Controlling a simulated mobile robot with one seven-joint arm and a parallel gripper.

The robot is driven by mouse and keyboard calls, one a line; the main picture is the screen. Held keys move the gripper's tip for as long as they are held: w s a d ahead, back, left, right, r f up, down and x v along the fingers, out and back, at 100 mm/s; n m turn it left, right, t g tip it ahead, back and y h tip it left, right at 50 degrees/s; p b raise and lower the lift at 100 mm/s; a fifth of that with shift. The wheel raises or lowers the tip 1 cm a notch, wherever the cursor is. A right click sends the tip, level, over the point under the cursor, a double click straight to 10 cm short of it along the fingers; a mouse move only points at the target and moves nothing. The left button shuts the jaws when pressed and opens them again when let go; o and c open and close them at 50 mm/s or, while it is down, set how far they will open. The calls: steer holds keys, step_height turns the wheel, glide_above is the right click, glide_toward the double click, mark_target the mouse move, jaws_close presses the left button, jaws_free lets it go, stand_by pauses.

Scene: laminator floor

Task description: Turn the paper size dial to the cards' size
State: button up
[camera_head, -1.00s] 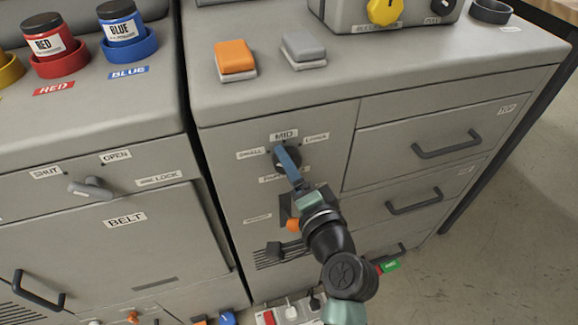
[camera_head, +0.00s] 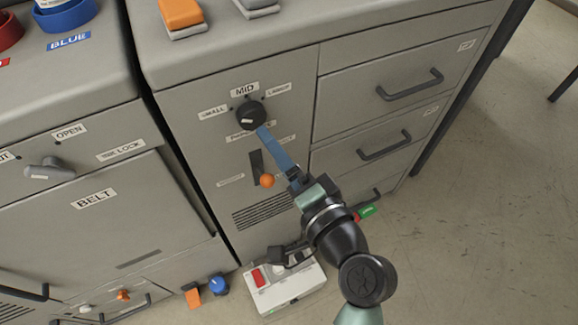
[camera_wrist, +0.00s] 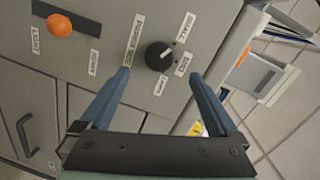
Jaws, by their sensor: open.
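The paper size dial (camera_head: 250,115) is a round black knob on the grey cabinet front, with SMALL, MID and LARGE labels around it. It also shows in the wrist view (camera_wrist: 158,56), with a small white mark on its face; I cannot tell surely which label the mark points to. My gripper (camera_head: 264,134) is open, its blue fingers reaching up to just below the dial in the head view. In the wrist view the gripper (camera_wrist: 160,75) has one fingertip on either side of the dial, with nothing held. I cannot identify the cards in view.
A slot lever with an orange knob (camera_head: 267,181) is close below the dial, beside my fingers. Drawers with dark handles (camera_head: 410,86) are to the right. An orange block (camera_head: 180,13) lies on the cabinet top.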

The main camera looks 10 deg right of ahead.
steer(key=v, duration=0.4)
steer(key=shift+r, duration=0.1)
stand_by(0.4)
